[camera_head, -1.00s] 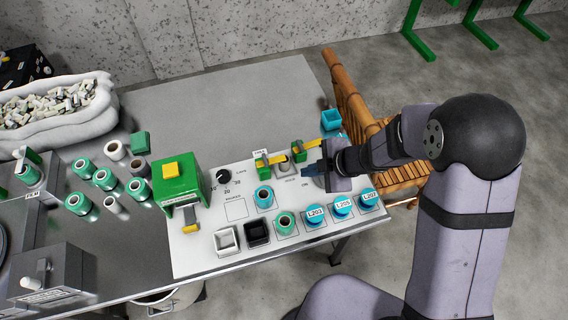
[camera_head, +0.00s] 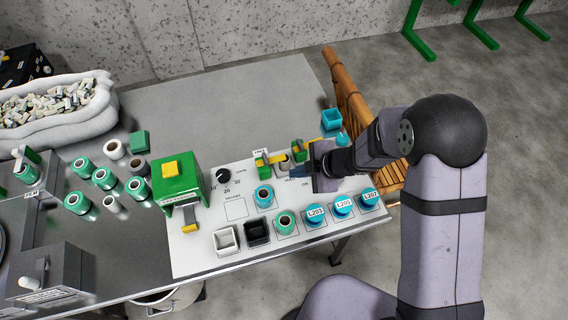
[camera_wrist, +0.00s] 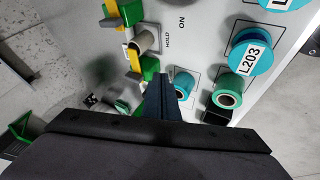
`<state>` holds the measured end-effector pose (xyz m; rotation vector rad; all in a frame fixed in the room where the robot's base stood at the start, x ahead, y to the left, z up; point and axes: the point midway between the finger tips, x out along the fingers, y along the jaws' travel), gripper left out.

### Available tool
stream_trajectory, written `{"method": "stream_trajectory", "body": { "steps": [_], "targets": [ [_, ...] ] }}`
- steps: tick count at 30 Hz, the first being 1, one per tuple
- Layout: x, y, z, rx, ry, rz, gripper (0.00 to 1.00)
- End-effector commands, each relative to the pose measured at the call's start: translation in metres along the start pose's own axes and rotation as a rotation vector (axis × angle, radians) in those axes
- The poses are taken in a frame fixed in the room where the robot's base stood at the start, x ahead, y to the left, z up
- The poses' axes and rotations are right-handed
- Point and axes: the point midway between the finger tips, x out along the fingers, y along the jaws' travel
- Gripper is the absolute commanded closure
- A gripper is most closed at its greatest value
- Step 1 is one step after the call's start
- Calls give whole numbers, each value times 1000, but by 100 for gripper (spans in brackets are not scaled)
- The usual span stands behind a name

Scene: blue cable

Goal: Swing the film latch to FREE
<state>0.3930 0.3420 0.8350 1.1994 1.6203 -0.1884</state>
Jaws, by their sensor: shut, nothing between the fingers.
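On the white panel (camera_head: 205,250), two green blocks with yellow levers (camera_head: 262,160) stand at the back, with a small grey-brown cylinder (camera_wrist: 144,38) between them in the wrist view. The lettering HOLD and ON is readable near them there; a small tag at the back is too small to read. I cannot tell for certain which lever is the film latch. My gripper (camera_head: 312,178) is shut and empty, low over the panel just right of the levers. In the wrist view its fingertips (camera_wrist: 160,85) are close to the nearer green block (camera_wrist: 149,68); contact is unclear.
A green box with a yellow top (camera_head: 178,182) stands left. A bamboo rack (camera_head: 347,95) borders the right. The grey table behind is clear.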

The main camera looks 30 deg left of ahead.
Motion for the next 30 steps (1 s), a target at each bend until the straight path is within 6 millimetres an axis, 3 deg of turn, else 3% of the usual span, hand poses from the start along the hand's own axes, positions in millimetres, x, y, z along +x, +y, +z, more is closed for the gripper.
{"method": "stream_trajectory", "body": {
  "steps": [8, 18, 30],
  "targets": [
    [56, -2, 0, -1, 1, -4, 100],
    [67, 30, -1, -1, -1, 0, 100],
    [72, 35, 0, 0, -1, 0, 100]
  ]
}}
